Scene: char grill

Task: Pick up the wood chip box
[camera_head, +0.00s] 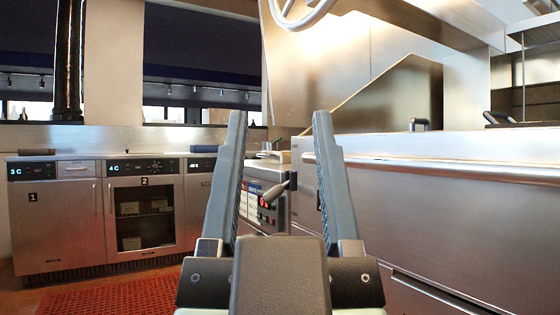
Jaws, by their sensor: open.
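My gripper (279,116) points forward in the middle of the picture. Its two dark fingers stand wide apart, with nothing held between them. I cannot make out a wood chip box for certain. A small tan item (277,156) shows between the fingers on the counter ahead, too small to identify. The fingers and the gripper body hide parts of the counter and the appliance fronts behind them.
Steel refrigerated cabinets (55,222) with a glass door (145,212) line the left back. A large steel grill unit (450,220) with a long rail handle (440,170) fills the right side. A red perforated mat (110,300) lies on the floor at the left.

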